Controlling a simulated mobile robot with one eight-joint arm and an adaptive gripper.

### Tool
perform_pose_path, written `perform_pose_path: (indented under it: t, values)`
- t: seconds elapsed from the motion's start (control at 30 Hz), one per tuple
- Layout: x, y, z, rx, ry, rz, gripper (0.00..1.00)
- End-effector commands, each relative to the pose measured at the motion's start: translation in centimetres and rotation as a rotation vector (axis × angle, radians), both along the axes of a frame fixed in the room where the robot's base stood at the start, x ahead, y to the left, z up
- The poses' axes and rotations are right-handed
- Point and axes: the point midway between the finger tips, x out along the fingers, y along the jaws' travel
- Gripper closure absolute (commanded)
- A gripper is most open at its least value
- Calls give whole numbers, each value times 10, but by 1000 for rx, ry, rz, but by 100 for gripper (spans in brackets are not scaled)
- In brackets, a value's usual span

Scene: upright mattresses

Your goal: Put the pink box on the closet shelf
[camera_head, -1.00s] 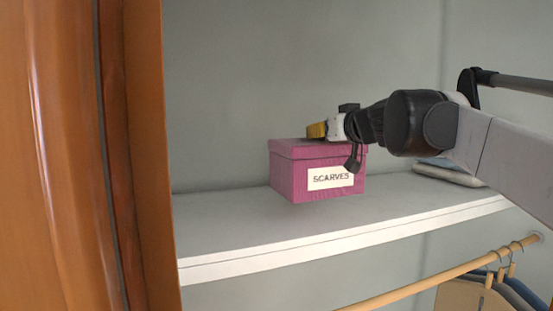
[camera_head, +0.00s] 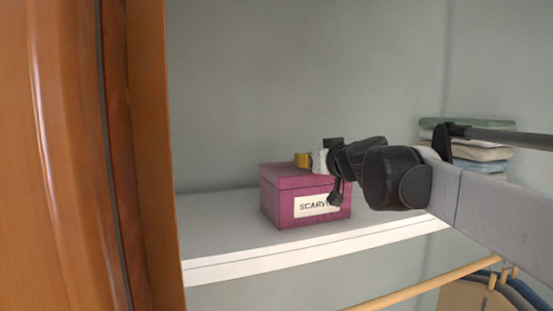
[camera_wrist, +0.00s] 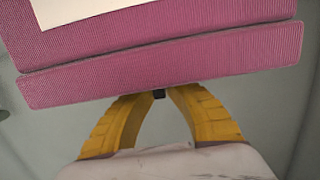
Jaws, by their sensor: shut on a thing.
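The pink box (camera_head: 278,207), with a lid and a white label reading SCARVES, is upright over the closet shelf (camera_head: 215,258), close to its front edge. I cannot tell whether its bottom touches the shelf. My gripper (camera_head: 303,160), with yellow fingers, is at the top of the box and shut on it. My arm hides part of the label and the box's right side. In the wrist view, the pink box (camera_wrist: 160,72) fills the top, with lid and label edge showing, and the yellow fingers of my gripper (camera_wrist: 158,96) reach the lid; their tips are hidden.
Folded cloths (camera_head: 478,152) are stacked at the right, partly behind my arm. A wooden closet panel (camera_head: 145,150) stands at the left. A wooden rail (camera_head: 420,287) with hangers runs below the shelf. The shelf left of the box is clear.

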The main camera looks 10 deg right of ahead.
Motion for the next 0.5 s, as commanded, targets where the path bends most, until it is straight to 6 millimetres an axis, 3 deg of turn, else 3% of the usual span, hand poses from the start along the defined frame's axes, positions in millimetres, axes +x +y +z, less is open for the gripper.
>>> perform_pose_path:
  t: [0.03, 0.07, 0.1, 0.43, 0.5]
  values:
    - [0, 0, -1, 0, 0, 0, 84]
    - [0, 0, -1, 0, 0, 0, 75]
    - [0, 0, -1, 0, 0, 0, 72]
    - [0, 0, 4, 0, 0, 0, 72]
    - [-8, -2, 3, 0, 0, -1, 72]
